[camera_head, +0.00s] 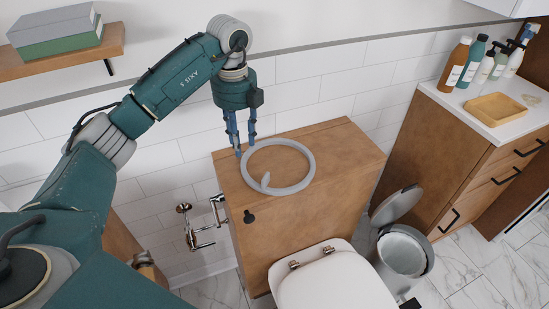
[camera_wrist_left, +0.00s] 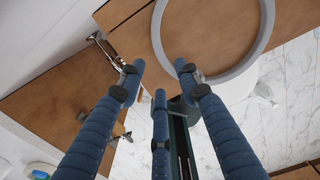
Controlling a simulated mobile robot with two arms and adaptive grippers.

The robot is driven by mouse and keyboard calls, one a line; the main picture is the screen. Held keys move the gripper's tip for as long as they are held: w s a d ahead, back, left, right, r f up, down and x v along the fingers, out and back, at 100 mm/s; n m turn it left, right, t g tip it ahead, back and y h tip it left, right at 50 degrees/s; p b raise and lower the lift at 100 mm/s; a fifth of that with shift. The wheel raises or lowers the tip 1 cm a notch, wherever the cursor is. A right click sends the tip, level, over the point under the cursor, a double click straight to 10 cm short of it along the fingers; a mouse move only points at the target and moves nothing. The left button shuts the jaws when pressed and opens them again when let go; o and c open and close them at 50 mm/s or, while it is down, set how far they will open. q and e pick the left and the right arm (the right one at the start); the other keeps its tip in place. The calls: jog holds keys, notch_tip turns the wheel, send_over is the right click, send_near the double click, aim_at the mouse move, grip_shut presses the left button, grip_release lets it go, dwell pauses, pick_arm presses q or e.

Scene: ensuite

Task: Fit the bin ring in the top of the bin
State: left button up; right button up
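The bin ring (camera_head: 311,166) is a light grey hoop with a small tab on its inner edge. It lies flat on the wooden cabinet top (camera_head: 345,150) behind the toilet. The bin (camera_head: 425,250) is a grey round bin on the floor right of the toilet, with its lid (camera_head: 396,204) raised and a pale lining inside. My left gripper (camera_head: 240,150) points down at the ring's left rim, its blue fingers apart and empty. In the left wrist view the open fingers (camera_wrist_left: 158,78) show close to the ring (camera_wrist_left: 226,74); contact cannot be told. My right gripper is out of view.
The white toilet lid (camera_head: 335,283) stands in front of the cabinet. A chrome paper holder (camera_head: 198,232) is on its left. A shelf (camera_head: 65,55) holds boxes at upper left.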

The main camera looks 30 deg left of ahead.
pick_arm(q)
send_over(244, 171)
notch_tip(244, 171, down, 4)
jog(key=shift+s+d+f, duration=0.1)
jog(key=shift+f+p, duration=0.35)
notch_tip(244, 171, down, 4)
jog(key=shift+f+p, duration=0.15)
jog(key=shift+p, duration=0.45)
jog(key=shift+f, duration=0.2)
jog(key=c, duration=0.8)
grip_shut()
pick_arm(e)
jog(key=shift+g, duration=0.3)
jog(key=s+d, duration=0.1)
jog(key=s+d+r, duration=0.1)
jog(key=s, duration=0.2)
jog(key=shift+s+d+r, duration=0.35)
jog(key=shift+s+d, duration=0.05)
